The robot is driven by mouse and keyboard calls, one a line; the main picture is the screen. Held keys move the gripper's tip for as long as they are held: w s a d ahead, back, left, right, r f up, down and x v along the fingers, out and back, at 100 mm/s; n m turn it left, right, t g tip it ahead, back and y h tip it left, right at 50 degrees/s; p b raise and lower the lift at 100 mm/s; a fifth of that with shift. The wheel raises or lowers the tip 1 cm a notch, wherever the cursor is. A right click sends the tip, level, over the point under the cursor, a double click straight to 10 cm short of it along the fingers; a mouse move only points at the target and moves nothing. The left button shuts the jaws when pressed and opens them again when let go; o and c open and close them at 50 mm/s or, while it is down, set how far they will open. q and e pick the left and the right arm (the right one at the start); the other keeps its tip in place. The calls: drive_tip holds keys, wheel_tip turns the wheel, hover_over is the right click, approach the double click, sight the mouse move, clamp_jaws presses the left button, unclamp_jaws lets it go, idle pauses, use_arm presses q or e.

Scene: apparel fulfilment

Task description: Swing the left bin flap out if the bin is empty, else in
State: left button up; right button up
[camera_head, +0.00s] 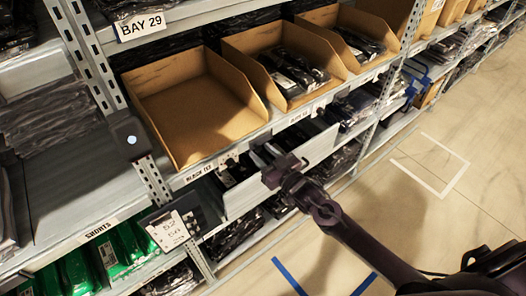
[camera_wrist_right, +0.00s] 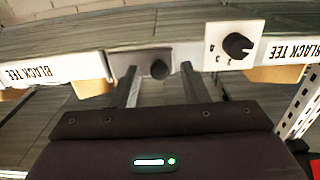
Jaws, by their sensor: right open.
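The left bin (camera_head: 190,105) is an open cardboard bin, and its visible floor is bare. Under its front, a shelf-edge label reads BLACK TEE (camera_head: 200,172). In the right wrist view a grey block with a round black knob (camera_wrist_right: 160,69) sits on the shelf edge, beside a white plate with a black dial (camera_wrist_right: 238,46). I cannot tell which part is the flap. My right gripper (camera_head: 270,156) is open at the shelf edge, right of the left bin's front. In the wrist view its fingers (camera_wrist_right: 159,88) are on either side below the knob; contact is unclear. My left gripper is not in view.
Two more cardboard bins (camera_head: 245,45) to the right hold dark wrapped packs (camera_head: 292,73). A light grey panel (camera_head: 290,163) lies below the shelf edge near my right gripper. A perforated post (camera_head: 155,180) stands left. Open floor (camera_head: 415,205) lies right.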

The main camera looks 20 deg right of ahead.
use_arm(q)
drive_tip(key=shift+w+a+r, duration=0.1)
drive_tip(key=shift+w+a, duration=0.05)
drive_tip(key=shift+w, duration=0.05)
use_arm(e)
drive_tip(key=shift+w, duration=0.15)
drive_tip(key=shift+c, duration=0.2)
clamp_jaws()
